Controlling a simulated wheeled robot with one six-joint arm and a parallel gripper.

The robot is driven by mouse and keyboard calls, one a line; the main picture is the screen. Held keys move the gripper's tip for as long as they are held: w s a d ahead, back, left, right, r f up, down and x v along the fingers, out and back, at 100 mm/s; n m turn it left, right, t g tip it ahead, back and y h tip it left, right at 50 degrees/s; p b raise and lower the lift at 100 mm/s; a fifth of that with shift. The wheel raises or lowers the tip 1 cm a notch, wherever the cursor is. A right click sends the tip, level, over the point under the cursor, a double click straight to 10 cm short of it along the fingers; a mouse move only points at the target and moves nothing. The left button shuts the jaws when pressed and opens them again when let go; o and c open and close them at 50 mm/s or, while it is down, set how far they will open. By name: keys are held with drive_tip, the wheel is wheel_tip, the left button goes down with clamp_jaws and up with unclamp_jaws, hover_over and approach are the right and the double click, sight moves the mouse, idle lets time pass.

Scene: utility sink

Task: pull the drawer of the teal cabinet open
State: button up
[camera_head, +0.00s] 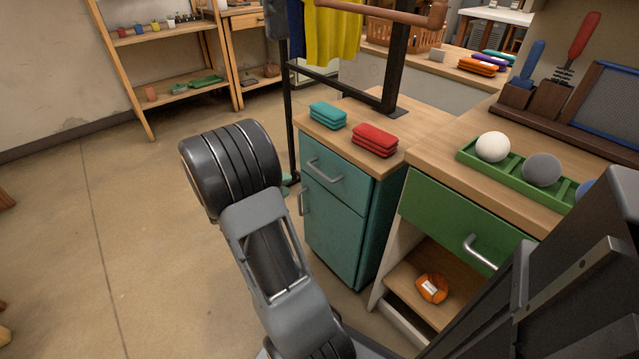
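The teal cabinet (332,218) stands in the middle of the view under a wooden top. Its drawer (350,185) is the upper front panel and sits flush, shut. A grey bar handle (325,171) runs across the drawer front. Below it is a teal door with its own upright handle (302,201). My arm rises from the bottom of the view, to the left of the cabinet front, with a dark round joint at its upper end. My gripper does not show, so its state and any contact are hidden. The drawer handle is in plain sight, with nothing on it.
Teal (327,115) and red (375,140) stacked blocks lie on the cabinet top. A black post rises behind them. To the right, a green drawer (455,219) sits under a counter holding a green tray (513,178) of balls. The floor (90,240) to the left is clear.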

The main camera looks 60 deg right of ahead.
sight(318, 173)
drive_tip(key=b+x, duration=0.2)
drive_tip(key=x, duration=1.1)
drive_tip(key=shift+d+f, duration=0.1)
drive_tip(key=shift+d, duration=0.25)
drive_tip(key=shift+c, duration=0.3)
clamp_jaws()
